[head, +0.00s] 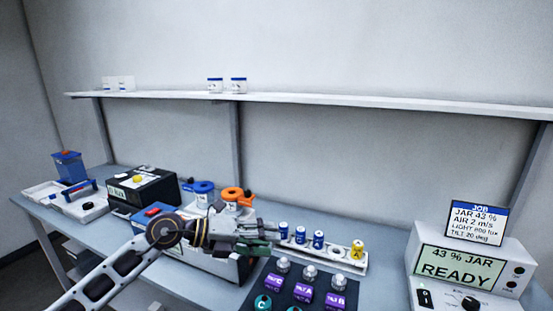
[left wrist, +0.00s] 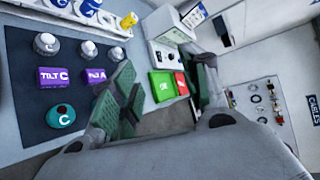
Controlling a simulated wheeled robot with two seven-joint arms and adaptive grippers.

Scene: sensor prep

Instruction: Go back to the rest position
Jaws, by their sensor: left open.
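My left gripper (head: 264,241) reaches in from the left over the bench, in front of the white rack and at the upper left of the dark mat. In the left wrist view my left gripper (left wrist: 166,72) has its green-padded fingers apart, with nothing held between them. The dark mat (head: 281,286) carries silver-knobbed pieces, purple blocks marked with letters, and teal round pieces; the gripper hides part of the area beside it. My right gripper does not show in either view.
A white rack (head: 350,262) holds blue-labelled vials and a yellow one. A console (head: 470,250) reads "43 % JAR READY". Orange and blue-topped jars stand behind my left arm. Green (left wrist: 162,86) and red (left wrist: 181,83) blocks lie beyond the fingers. A shelf (head: 330,99) runs above.

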